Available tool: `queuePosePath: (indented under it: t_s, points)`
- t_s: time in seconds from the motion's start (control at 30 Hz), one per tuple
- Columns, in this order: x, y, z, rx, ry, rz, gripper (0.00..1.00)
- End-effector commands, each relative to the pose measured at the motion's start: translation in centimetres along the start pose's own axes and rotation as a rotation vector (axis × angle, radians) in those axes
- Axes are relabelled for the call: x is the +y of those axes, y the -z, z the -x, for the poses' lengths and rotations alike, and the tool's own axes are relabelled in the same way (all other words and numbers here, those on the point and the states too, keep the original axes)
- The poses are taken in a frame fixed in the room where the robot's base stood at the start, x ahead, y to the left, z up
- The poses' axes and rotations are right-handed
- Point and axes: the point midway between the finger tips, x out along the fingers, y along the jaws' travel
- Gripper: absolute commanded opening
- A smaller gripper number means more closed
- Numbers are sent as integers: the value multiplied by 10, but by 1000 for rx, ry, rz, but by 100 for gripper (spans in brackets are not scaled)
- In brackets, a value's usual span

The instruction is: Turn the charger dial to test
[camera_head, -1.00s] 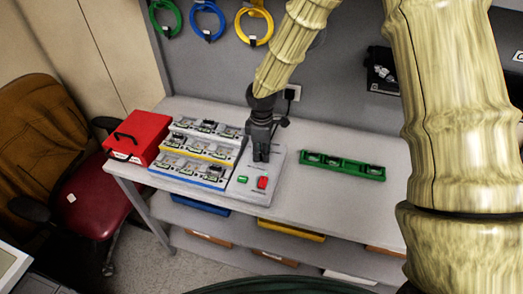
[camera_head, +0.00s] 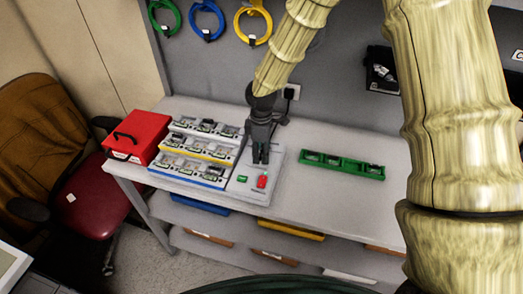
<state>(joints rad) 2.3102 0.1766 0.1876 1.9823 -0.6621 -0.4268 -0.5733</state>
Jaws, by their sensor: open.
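The charger (camera_head: 238,193) stands on the workbench, a grey control panel with several stepped bays on its left. A green control (camera_head: 242,178) and a red control (camera_head: 262,182) show near the panel's front edge. My gripper (camera_head: 261,161) points down over the panel, just behind the red control, with its jaws open. I cannot tell whether its fingertips touch anything. The dial is not distinguishable; the gripper covers the middle of the panel. The dial's setting and any test marking cannot be read.
A red case (camera_head: 136,138) stands left of the charger. A green tray (camera_head: 342,165) with several small units lies to its right. Bare bench top (camera_head: 330,205) lies in front of the tray. A wall panel with coloured cable loops (camera_head: 253,25) rises behind.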

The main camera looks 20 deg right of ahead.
Motion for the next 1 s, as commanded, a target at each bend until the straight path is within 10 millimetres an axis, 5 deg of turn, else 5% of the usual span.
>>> queuePosePath:
  t_s: [0.7, 1.0]
  points:
    - [1, -1, 103, 2, -2, -1, 49]
    - [1, -1, 118, 1, 0, -1, 49]
